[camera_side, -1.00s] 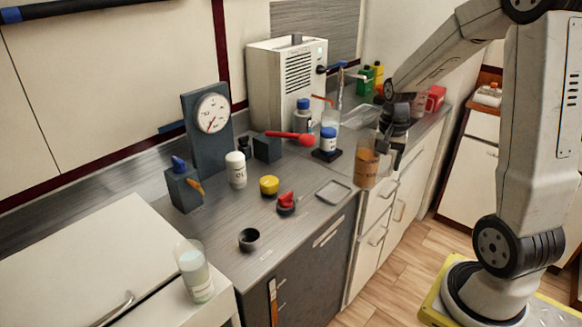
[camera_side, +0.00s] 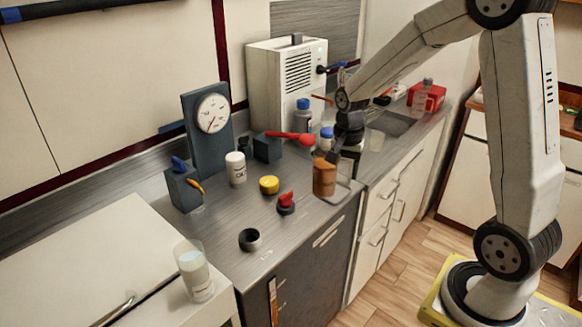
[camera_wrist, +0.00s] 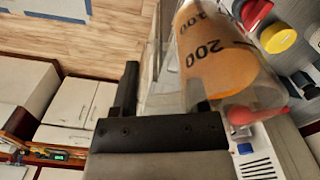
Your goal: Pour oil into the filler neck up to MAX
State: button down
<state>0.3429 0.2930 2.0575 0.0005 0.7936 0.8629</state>
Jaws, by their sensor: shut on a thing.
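My gripper (camera_side: 335,157) is shut on a clear beaker (camera_side: 324,178) of orange-brown oil. In the side view the beaker looks roughly upright, by the grey tray near the counter's front edge. The wrist view shows the beaker (camera_wrist: 214,55) beside my gripper (camera_wrist: 165,95), with printed 100 and 200 marks on its wall. A black, open-topped ring (camera_side: 249,240), which looks like the filler neck, stands on the counter to the left and nearer the camera, well apart from the beaker. I cannot make out a MAX mark or the level inside it.
A red knob (camera_side: 286,203), a yellow cap (camera_side: 269,185) and a white bottle (camera_side: 237,168) stand between the beaker and the backboard. A dial gauge (camera_side: 212,113) stands behind. A glass of pale liquid (camera_side: 195,272) is at the front left. Counter around the black ring is clear.

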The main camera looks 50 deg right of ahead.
jog(key=w+a+f, duration=0.2)
jog(key=a, duration=1.2)
jog(key=w+a+f, duration=0.2)
jog(key=w+a, duration=0.1)
jog(key=a, duration=1)
jog(key=shift+a+f, duration=0.2)
jog(key=shift+a, duration=0.15)
jog(key=shift+w, duration=0.1)
jog(key=d+f+g+y, duration=0.1)
jog(key=y, duration=0.1)
jog(key=w+d+g+y, duration=0.1)
jog(key=d+f+y, duration=0.1)
jog(key=y, duration=0.1)
jog(key=shift+w+d+f+g+y, duration=0.25)
jog(key=shift+f+g+y, duration=0.05)
jog(key=shift+f+g, duration=0.1)
jog(key=shift+w+d+y, duration=0.15)
jog(key=shift+d+y, duration=0.25)
jog(key=shift+w+d+f+g+y, duration=0.1)
jog(key=shift+d+f+g+y, duration=0.05)
jog(key=shift+g+y, duration=0.3)
jog(key=shift+w+d+f+g+y, duration=0.1)
jog(key=shift+g+y, duration=0.15)
jog(key=shift+y, duration=0.3)
dwell(1.7)
jog(key=shift+f+y, duration=0.15)
jog(key=shift+y, duration=0.25)
dwell(0.4)
